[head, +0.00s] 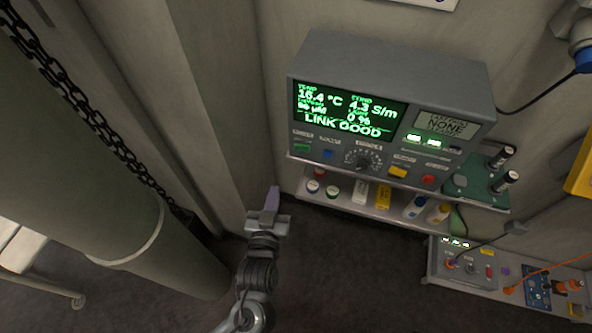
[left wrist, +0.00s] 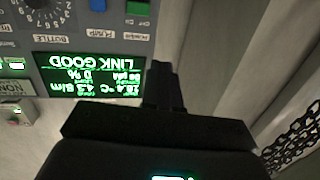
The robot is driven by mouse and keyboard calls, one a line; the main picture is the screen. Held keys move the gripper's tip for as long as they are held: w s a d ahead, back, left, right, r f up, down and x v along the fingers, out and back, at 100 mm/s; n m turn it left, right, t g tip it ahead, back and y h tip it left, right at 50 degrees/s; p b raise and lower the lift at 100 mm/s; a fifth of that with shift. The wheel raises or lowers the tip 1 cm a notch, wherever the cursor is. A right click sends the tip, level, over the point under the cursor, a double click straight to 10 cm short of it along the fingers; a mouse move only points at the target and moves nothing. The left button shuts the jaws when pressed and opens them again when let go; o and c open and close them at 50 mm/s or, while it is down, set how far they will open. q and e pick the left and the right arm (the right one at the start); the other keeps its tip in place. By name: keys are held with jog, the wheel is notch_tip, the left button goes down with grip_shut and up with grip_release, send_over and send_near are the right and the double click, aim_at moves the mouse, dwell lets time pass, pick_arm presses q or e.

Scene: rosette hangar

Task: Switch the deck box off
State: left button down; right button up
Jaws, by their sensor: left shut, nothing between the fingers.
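The deck box (head: 395,75) is a grey panel unit on the wall shelf. Its green screen (head: 348,112) is lit and reads LINK GOOD; this shows upside down in the left wrist view (left wrist: 95,75). A green button (head: 302,148) sits at the panel's lower left, beside a blue button (head: 327,154). The green button (left wrist: 138,8) is also at the top of the left wrist view. My left gripper (head: 272,192) is shut and empty, left of the box's lower left corner and apart from the buttons. My right gripper is not in view.
A shelf (head: 335,204) under the box holds bottles and jars. A smaller control unit (head: 462,270) with cables stands at lower right. A thick column (head: 100,190) and a chain (head: 75,95) are on the left. The floor between is clear.

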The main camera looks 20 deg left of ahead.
pick_arm(q)
notch_tip(320, 180, down, 5)
jog(key=w+d+t+b, duration=0.1)
jog(key=w+d+b, duration=0.15)
jog(key=b, duration=0.55)
send_near(298, 149)
jog(key=x, duration=0.6)
jog(key=shift+w+a+r, duration=0.1)
jog(key=shift+w+a, duration=0.05)
jog(key=shift+w, duration=0.2)
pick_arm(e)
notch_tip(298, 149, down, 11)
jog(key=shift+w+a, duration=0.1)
